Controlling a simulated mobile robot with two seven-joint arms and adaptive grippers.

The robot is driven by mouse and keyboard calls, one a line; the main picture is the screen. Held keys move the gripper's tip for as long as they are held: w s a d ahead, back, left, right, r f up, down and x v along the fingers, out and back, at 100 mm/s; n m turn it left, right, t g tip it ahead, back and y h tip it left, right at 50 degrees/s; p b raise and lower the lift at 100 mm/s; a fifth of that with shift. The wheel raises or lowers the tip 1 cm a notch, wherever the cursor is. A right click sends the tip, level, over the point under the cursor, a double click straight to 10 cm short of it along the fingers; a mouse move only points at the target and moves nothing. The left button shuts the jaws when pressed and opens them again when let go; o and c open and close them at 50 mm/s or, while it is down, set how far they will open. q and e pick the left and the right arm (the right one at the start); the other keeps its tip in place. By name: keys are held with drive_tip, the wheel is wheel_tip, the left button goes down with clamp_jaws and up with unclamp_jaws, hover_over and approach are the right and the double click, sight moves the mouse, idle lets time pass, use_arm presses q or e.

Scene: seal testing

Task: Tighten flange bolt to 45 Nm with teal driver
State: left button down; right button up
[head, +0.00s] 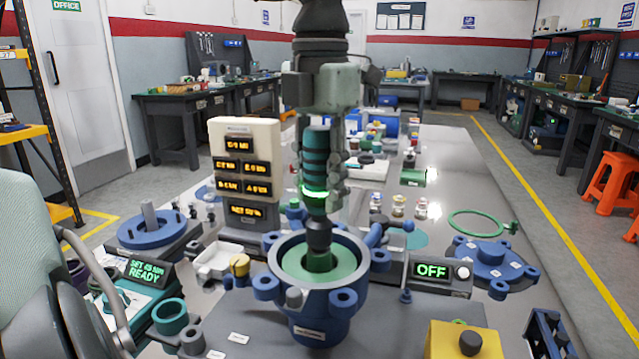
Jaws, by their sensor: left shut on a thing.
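My left gripper (322,190) comes down from the top centre and is shut on the teal driver (316,150). The driver stands upright, with dark bands and a lit green ring low on its body. Its dark nose (319,238) points down over the open middle of the blue flange housing (322,328), which has a green inside. I cannot tell whether the nose touches anything there. A grey bolt head (293,297) shows at the front ear of the housing. A display (147,270) at left reads "SET 45 Nm READY". My right gripper is not in view.
A cream panel with amber readouts (245,160) stands behind left. A box reading "OFF" (440,272) is right of the housing. Blue flange plates lie left (152,232) and right (490,262). A yellow block (455,342) sits front right. Bare bench shows at back right.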

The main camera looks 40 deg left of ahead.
sight(319, 127)
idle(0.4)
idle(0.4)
use_arm(q)
drive_tip(key=shift+r+p, duration=0.95)
drive_tip(key=shift+r, duration=1.55)
